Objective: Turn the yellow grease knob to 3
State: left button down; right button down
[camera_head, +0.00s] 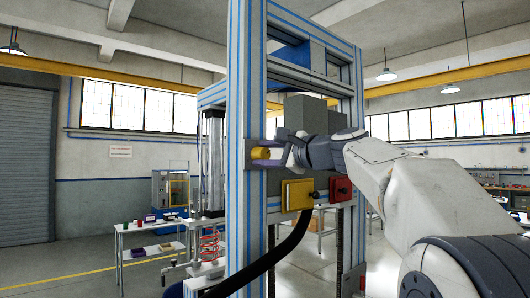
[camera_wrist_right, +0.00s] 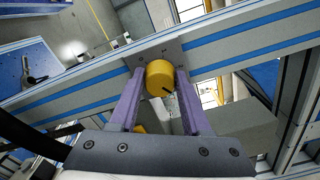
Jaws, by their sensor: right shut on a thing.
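The yellow grease knob (camera_head: 259,153) sits on a plate on the blue-striped frame post. In the right wrist view the knob (camera_wrist_right: 159,76) is a round yellow cap with a short dark mark at its lower right edge. My right gripper (camera_head: 267,153) reaches it from the right. Its two purple fingers, also in the right wrist view (camera_wrist_right: 160,82), stand on either side of the knob and are shut on it. The numbers around the knob are too small to read. My left gripper is not in view.
Below my right gripper are a yellow box (camera_head: 298,194) and a red box (camera_head: 341,189) on the frame. A black hose (camera_head: 275,256) curves down from near them. A white table (camera_head: 150,240) with small items stands behind at left.

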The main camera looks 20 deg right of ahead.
jog(key=shift+m, duration=0.4)
jog(key=shift+c, duration=1.8)
grip_release()
jog(key=b+v, duration=0.4)
jog(key=v, duration=0.6)
jog(key=shift+s, duration=0.25)
jog(key=shift+d, duration=0.1)
